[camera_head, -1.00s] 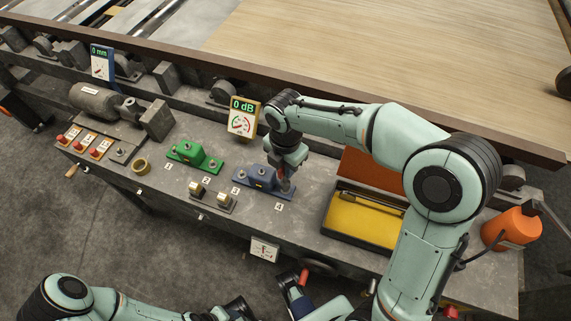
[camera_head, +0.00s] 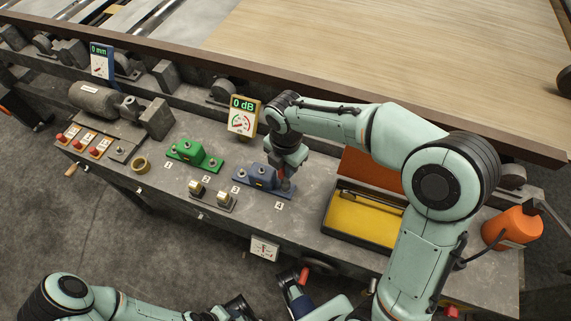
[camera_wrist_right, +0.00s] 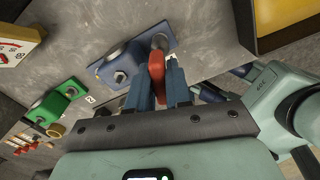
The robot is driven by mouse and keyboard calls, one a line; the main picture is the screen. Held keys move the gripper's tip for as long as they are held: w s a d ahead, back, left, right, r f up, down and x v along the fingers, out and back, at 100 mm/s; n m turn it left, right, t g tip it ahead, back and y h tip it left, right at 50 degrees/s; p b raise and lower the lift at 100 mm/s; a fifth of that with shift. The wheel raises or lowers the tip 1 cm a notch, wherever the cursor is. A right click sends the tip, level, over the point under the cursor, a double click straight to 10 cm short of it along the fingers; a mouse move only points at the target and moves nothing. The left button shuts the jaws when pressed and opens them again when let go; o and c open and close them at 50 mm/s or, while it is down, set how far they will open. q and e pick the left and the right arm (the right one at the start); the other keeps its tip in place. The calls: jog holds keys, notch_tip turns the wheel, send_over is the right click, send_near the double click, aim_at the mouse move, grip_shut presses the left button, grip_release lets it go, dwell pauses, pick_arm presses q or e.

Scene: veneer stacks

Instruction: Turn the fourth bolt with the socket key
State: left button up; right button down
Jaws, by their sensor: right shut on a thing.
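My right gripper (camera_head: 287,180) is shut on the red-handled socket key (camera_wrist_right: 157,62), over the right end of the blue block (camera_head: 258,180). The fourth bolt, by label 4 (camera_head: 279,205), is hidden under the key and fingers; I cannot tell how the socket sits on it. The blue block (camera_wrist_right: 112,68) shows its other bolt (camera_wrist_right: 120,77) uncovered in the right wrist view. The green block (camera_head: 196,155) with its bolts stands to the left. My left gripper (camera_head: 292,288) is at the bottom edge, below the bench front; its fingers are too unclear to judge.
A yellow-lined tray (camera_head: 362,222) lies right of the blue block. An orange canister (camera_head: 512,229) stands at the bench's right end. A dial reading 0 dB (camera_head: 242,116) stands behind the blocks. Two brass-topped pieces (camera_head: 212,195) are in front. A white plate (camera_head: 264,248) hangs at the bench front.

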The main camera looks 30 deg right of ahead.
jog(key=shift+f+b, duration=0.35)
jog(key=shift+f, duration=0.35)
jog(key=m+p, duration=0.1)
jog(key=m, duration=0.3)
jog(key=shift+r, duration=0.1)
jog(key=m, duration=0.3)
jog(key=shift+m, duration=0.4)
jog(key=m+p, duration=0.1)
jog(key=m, duration=0.3)
jog(key=shift+m, duration=1.5)
